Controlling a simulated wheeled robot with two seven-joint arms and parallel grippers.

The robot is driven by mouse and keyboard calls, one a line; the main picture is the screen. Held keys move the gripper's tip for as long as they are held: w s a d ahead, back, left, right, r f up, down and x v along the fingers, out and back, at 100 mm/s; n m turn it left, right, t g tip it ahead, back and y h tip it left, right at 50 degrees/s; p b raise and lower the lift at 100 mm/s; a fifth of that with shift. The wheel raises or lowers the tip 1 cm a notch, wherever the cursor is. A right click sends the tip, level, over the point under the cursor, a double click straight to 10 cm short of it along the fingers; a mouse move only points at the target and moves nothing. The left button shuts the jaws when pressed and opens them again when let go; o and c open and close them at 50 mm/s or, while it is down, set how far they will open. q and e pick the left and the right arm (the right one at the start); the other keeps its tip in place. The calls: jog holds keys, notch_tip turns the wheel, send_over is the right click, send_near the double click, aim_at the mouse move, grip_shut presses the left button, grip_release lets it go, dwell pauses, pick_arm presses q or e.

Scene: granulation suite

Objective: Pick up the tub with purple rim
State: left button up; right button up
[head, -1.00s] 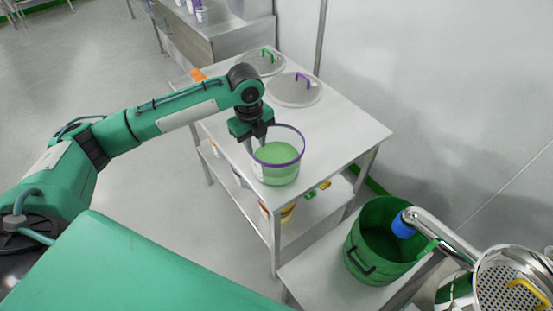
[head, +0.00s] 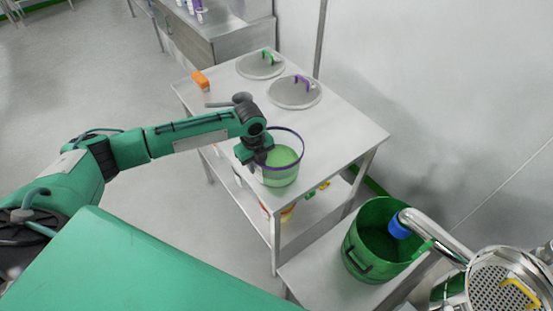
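The tub with the purple rim (head: 283,178) is clear-walled, holds pale green contents and stands upright near the front edge of a steel table. My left gripper (head: 256,166) is at the tub's left side, low against the wall and rim. Its fingertips are partly hidden and blend with the tub wall, so I cannot tell whether they are closed on it. My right gripper is not in view.
The steel table (head: 335,130) also bears a lid with a green handle (head: 258,68), a lid with a purple handle (head: 293,97) and an orange-topped item (head: 201,80). A green bin (head: 360,245) stands at lower right beside a steel pipe (head: 440,238).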

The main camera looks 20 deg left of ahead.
pick_arm(q)
jog(key=shift+w+f, duration=0.1)
jog(key=shift+f, duration=1.2)
grip_shut()
jog(key=shift+r, duration=0.1)
